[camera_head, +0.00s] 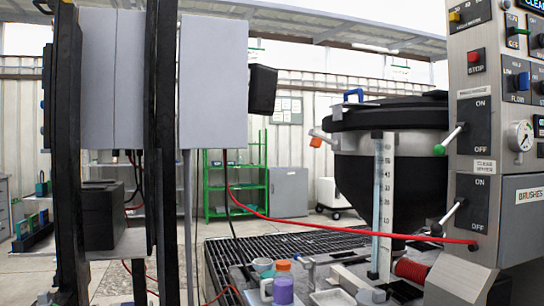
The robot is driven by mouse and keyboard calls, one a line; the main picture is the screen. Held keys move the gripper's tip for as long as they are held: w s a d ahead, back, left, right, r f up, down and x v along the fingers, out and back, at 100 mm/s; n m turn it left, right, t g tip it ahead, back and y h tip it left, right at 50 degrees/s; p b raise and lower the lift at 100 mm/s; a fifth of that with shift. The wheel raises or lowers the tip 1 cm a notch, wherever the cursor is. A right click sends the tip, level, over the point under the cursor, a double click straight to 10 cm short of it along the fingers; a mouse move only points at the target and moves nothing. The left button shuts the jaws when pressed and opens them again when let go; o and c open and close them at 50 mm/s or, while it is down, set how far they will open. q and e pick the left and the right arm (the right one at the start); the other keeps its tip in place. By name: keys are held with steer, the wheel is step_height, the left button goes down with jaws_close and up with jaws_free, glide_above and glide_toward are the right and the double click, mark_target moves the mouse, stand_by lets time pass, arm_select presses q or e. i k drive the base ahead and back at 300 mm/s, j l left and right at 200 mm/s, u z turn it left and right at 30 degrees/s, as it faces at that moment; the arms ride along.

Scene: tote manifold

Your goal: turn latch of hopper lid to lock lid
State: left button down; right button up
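The black hopper (405,190) stands right of the middle, with its dark lid (395,115) on top. A blue handle (353,95) sticks up at the lid's left side. A pale lever with an orange end (316,142) projects from the hopper's left side just below the lid rim; it looks like the latch. I cannot tell from here whether it is engaged. The hopper's right side is hidden behind the control panel. Neither of my grippers is in view.
A control panel (480,165) with switches and levers fills the right. A clear graduated tube (377,205) stands before the hopper. A red hose (330,227) crosses the front. A bottle of purple liquid (283,288) stands low in front. Grey boxes (213,80) and black posts block the left.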

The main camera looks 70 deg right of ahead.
mark_target(317, 141)
steer(key=i+z, duration=0.2)
steer(key=z, duration=0.25)
steer(key=i+z, duration=0.25)
steer(key=z, duration=0.15)
steer(key=i+z, duration=0.25)
steer(key=z, duration=0.2)
steer(key=i+j+z, duration=0.2)
steer(key=z, duration=0.25)
steer(key=i+l+z, duration=0.1)
steer(key=z, duration=0.4)
steer(key=i+z, duration=0.3)
steer(key=z, duration=0.2)
steer(key=i+z, duration=0.2)
steer(key=z, duration=0.25)
steer(key=i+j+z, duration=0.15)
steer(key=z, duration=0.35)
steer(key=i+j+z, duration=0.25)
steer(key=z, duration=0.25)
steer(key=i+j+z, duration=0.1)
steer(key=z, duration=0.4)
steer(key=j, duration=0.1)
